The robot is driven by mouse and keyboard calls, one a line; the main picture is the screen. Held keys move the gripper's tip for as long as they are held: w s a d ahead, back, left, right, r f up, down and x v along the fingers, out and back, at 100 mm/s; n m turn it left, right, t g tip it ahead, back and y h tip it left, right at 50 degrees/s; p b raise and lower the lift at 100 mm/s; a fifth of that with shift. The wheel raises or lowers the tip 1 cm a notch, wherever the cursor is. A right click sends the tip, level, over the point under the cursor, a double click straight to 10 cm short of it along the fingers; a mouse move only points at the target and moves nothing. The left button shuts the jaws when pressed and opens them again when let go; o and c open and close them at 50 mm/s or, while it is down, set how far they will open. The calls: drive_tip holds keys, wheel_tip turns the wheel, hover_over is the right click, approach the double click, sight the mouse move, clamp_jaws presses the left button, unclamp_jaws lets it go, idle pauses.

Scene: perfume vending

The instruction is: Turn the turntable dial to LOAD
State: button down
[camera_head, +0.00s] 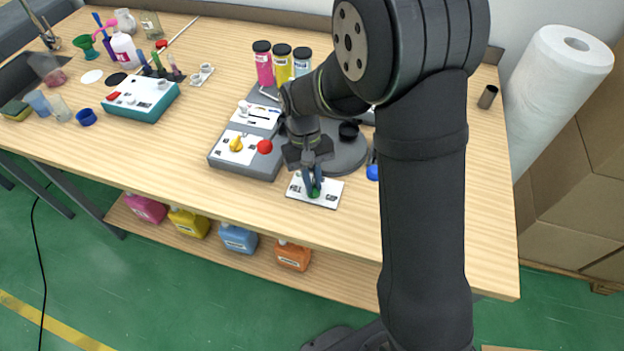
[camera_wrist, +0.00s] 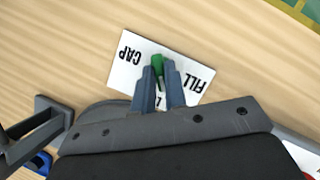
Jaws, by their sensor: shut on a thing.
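The green dial (camera_head: 315,193) sits on a white label plate (camera_head: 331,201) near the front edge of the table. In the wrist view the plate (camera_wrist: 126,71) reads CAP on the left and FILL on the right, upside down. A third label, starting with L, is mostly hidden by my fingers. My gripper (camera_head: 313,184) points down and is shut on the dial; in the wrist view the green dial (camera_wrist: 157,64) shows between the fingertips. Which label the dial points at cannot be told. The grey turntable (camera_head: 350,158) lies just behind the plate.
A grey control box (camera_head: 222,158) with a yellow knob (camera_head: 236,144) and a red knob (camera_head: 265,147) stands left of my gripper. Capped pink, yellow and blue bottles (camera_head: 283,64) stand behind. A blue item (camera_head: 372,172) lies right of the plate.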

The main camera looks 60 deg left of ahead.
drive_tip(key=m+g, duration=0.1)
drive_tip(key=m, duration=0.2)
drive_tip(key=shift+w+m+y, duration=0.1)
drive_tip(key=shift+m+y, duration=0.2)
drive_tip(key=shift+m+g+y, duration=0.4)
drive_tip(key=shift+m+g, duration=0.3)
drive_tip(key=shift+m, duration=1.1)
drive_tip(key=c, duration=1.5)
unclamp_jaws()
drive_tip(key=shift+o, duration=0.2)
drive_tip(key=shift+w+r, duration=0.1)
drive_tip(key=shift+r, duration=0.05)
drive_tip(key=v, duration=1.7)
drive_tip(key=shift+w, duration=0.15)
